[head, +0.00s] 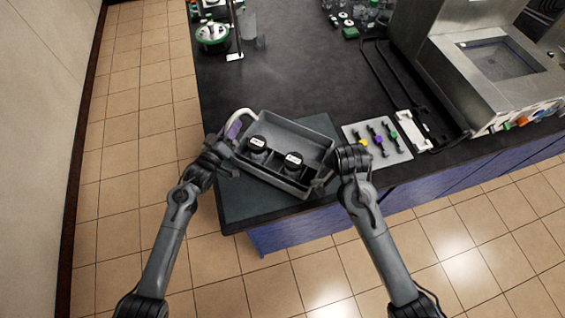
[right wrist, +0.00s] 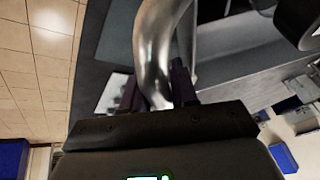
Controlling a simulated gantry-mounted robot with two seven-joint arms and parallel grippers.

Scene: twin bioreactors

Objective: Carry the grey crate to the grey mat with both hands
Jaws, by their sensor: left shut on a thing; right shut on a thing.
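The grey crate (head: 303,131) is at the near left corner of the dark table, over the grey mat (head: 245,203). I cannot tell if it touches the mat. Two black-capped bottles (head: 291,161) stand in it. My left gripper (head: 235,132) is at the crate's left end, shut on its pale curved handle. My right gripper (head: 325,180) is at the right end, its fingers mostly hidden by my wrist. In the right wrist view, its dark fingers (right wrist: 158,92) are shut on a shiny metal handle (right wrist: 152,45), beside the crate's grey wall (right wrist: 235,78).
Right of the crate lies a pale tray (head: 394,154) with small coloured-handled parts. A black frame (head: 385,75) and a steel machine (head: 480,65) stand further right. A green-rimmed vessel (head: 212,34) is at the back left. The table middle (head: 300,75) is clear.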

